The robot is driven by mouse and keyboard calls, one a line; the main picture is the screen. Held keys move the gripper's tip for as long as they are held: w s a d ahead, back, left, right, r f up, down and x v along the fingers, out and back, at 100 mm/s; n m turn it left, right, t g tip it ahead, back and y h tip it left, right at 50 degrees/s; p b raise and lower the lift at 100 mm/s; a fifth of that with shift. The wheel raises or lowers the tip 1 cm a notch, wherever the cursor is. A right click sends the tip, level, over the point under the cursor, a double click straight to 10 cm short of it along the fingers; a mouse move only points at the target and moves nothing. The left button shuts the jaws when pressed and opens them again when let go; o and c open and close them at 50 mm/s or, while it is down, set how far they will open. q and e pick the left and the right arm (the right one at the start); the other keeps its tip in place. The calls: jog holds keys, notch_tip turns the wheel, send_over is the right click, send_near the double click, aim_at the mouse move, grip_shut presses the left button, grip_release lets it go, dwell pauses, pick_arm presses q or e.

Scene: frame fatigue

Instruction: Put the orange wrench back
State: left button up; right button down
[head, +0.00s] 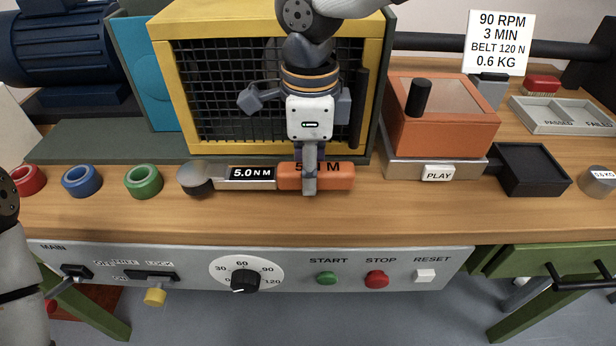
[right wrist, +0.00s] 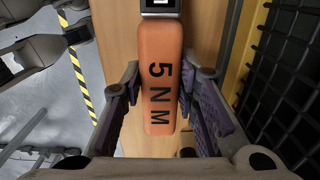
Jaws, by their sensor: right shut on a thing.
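The orange wrench (head: 338,177) lies along the wooden bench in the head view, its orange handle to the right and its rounded grey head to the left. A black label on it reads 5.0 NM. My right gripper (head: 310,185) comes down from above and is shut on the orange handle. In the right wrist view the handle (right wrist: 160,75) sits between the purple-padded fingers (right wrist: 158,105), with 5 NM showing. The gripper hides part of the handle in the head view. Only a piece of my left arm shows at the left edge; its gripper is not visible.
Behind the wrench stands a yellow-framed mesh cage (head: 215,100). Red, blue and green rings (head: 143,182) lie to the left. An orange box (head: 440,130), a black tray (head: 533,168) and a grey divided tray (head: 565,116) stand right. The control panel (head: 190,268) runs along the front.

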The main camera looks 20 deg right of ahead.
jog(key=shift+s+f, duration=0.1)
jog(key=shift+f, duration=1)
jog(key=shift+f, duration=0.15)
jog(key=shift+f, duration=0.1)
jog(key=c, duration=1.2)
grip_release()
jog(key=shift+f, duration=0.1)
jog(key=shift+c, duration=0.2)
